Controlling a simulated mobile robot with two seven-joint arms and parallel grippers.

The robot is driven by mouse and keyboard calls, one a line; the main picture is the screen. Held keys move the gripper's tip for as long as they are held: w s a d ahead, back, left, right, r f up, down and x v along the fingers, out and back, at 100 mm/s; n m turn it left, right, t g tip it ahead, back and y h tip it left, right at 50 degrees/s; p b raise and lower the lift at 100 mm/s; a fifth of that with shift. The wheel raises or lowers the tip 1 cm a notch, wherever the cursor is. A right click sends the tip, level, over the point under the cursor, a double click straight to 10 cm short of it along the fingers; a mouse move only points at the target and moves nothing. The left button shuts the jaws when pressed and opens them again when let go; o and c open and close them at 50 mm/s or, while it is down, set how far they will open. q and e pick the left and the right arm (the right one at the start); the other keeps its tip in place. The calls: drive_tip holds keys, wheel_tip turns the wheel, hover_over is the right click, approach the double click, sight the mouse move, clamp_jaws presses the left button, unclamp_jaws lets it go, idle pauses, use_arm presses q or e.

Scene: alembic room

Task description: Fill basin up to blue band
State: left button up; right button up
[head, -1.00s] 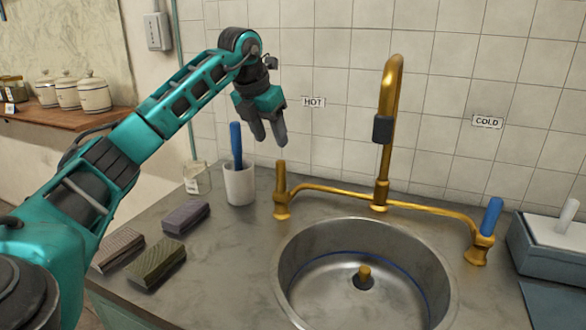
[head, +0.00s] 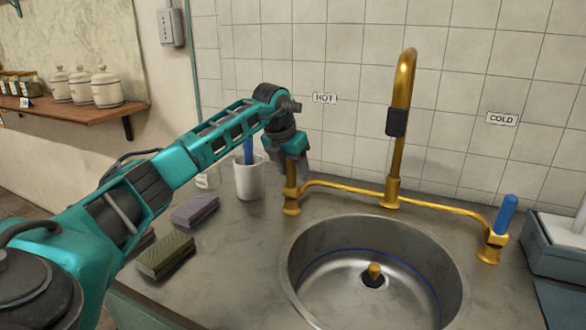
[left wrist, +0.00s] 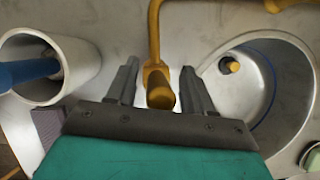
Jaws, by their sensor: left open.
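The steel basin (head: 300,262) has a blue band (head: 345,249) around its inner wall. A brass plug (head: 375,270) stands at the drain, and I see no water. The brass faucet (head: 402,135) rises behind it with a dark collar. My left gripper (head: 293,170) is open at the hot tap (head: 291,202). In the left wrist view the round brass end of the hot tap (left wrist: 160,92) lies between the fingers with gaps on both sides. The cold tap has a blue handle (head: 506,213). My right gripper is out of view.
A white cup (head: 250,182) holding a blue rod (head: 248,150) stands left of the hot tap. Sponges or blocks (head: 167,257) lie on the counter at left. A grey-blue box (head: 556,247) stands at right. HOT (head: 324,98) and COLD (head: 502,119) labels are on the tiles.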

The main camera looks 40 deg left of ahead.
use_arm(q)
clamp_jaws()
idle(0.4)
drive_tip(key=shift+a, duration=0.1)
